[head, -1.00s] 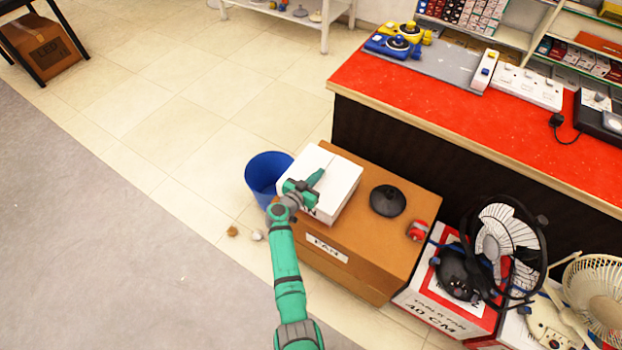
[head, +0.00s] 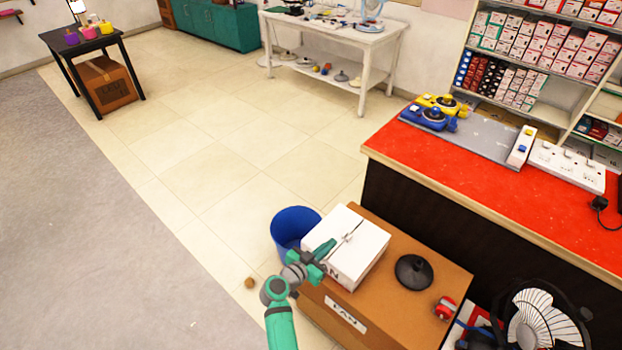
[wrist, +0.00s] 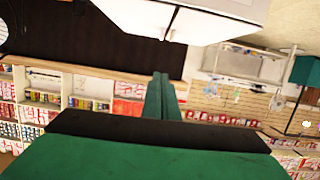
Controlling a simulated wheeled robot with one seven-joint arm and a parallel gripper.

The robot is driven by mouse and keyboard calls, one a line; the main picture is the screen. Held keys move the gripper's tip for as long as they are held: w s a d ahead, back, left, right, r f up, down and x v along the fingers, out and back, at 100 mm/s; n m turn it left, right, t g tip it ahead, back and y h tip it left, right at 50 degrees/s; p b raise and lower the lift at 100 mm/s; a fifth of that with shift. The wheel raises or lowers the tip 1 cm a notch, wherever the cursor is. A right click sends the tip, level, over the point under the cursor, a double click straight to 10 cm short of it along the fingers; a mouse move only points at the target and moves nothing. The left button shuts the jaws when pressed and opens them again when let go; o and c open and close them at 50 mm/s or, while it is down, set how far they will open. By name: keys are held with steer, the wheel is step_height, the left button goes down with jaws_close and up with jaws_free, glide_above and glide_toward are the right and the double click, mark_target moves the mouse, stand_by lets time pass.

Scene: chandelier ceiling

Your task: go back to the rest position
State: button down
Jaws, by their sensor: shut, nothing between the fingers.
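My gripper (head: 327,252) is green and shut, with nothing held. In the head view it is at the near left side of a white box (head: 358,262) that sits on a large brown carton. I cannot tell whether it touches the box. In the wrist view the closed fingers (wrist: 160,95) stand together in the middle, and the white box (wrist: 190,18) fills the top. My arm reaches up from the bottom of the head view.
A blue bin (head: 290,232) stands left of the brown carton (head: 400,308). A black round lid-like thing (head: 413,271) lies on the carton. The red counter (head: 470,175) is behind on the right. A fan (head: 537,322) is at the lower right. Tiled floor (head: 190,170) is open on the left.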

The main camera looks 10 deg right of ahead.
steer(key=shift+s, duration=0.1)
steer(key=s+r+n+t, duration=0.1)
steer(key=s+r+t, duration=0.2)
steer(key=s, duration=0.6)
steer(key=s+r+n+t, duration=0.2)
steer(key=s+r+t, duration=0.1)
steer(key=s, duration=0.6)
steer(key=s+a+r+n+y, duration=0.2)
steer(key=s+a+y, duration=0.1)
steer(key=s, duration=0.6)
steer(key=s+a+r+n+y, duration=0.2)
steer(key=s+a+r+y, duration=0.1)
steer(key=s, duration=0.5)
steer(key=s+a+r+n+y, duration=0.2)
steer(key=s+a+y, duration=0.3)
steer(key=s+a, duration=0.2)
steer(key=shift+s+r+g, duration=0.4)
steer(key=shift+s, duration=0.95)
steer(key=shift+a, duration=0.1)
